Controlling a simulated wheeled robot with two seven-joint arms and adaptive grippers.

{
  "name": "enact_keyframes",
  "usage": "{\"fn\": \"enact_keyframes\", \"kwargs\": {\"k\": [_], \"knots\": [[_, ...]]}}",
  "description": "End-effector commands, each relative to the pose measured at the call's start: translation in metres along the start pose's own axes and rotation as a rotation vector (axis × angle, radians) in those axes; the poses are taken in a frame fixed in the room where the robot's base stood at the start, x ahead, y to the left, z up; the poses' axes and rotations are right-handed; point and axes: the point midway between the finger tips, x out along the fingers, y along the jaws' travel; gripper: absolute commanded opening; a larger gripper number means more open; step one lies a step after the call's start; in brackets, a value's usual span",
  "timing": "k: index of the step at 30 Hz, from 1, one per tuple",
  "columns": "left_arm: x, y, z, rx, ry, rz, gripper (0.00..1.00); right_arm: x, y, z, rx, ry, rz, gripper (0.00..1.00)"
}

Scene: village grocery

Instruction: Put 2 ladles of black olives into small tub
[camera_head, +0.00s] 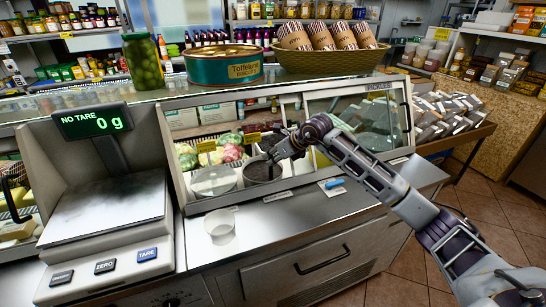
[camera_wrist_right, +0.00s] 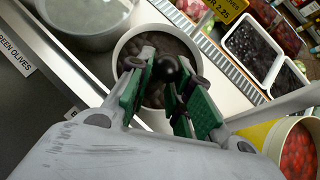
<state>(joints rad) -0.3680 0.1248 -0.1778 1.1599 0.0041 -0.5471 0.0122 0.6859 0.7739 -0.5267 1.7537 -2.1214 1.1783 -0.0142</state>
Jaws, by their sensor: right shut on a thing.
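The round pot of black olives (camera_head: 262,180) stands at the front of the display case, and it also shows in the right wrist view (camera_wrist_right: 121,62). My right gripper (camera_head: 277,155) reaches down over this pot. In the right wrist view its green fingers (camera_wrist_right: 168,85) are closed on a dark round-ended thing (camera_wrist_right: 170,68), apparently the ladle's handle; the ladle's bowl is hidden. The small tub (camera_head: 220,225), whitish and see-through, stands on the steel counter in front of the pots and looks empty. My left gripper is not in view.
The green olives pot (camera_head: 212,182) stands left of the black olives. A scale (camera_head: 105,212) reading 0 g stands further left. The case's glass (camera_head: 355,118) rises behind. A blue-handled item (camera_head: 334,183) lies right. The counter around the tub is clear.

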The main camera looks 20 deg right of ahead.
Motion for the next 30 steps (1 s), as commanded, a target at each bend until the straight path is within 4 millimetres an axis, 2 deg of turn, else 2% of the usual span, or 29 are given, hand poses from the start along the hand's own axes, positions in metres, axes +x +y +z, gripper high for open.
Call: {"fn": "enact_keyframes", "kwargs": {"k": [8, 17, 30], "knots": [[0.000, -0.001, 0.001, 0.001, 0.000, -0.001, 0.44, 0.000, 0.000, 0.001, 0.000, -0.001, 0.000, 0.00], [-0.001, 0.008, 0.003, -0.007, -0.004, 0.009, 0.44, -0.002, 0.000, 0.003, 0.000, -0.002, 0.000, 0.00], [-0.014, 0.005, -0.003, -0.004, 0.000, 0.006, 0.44, -0.019, 0.000, 0.019, 0.000, -0.002, -0.001, 0.00]]}}
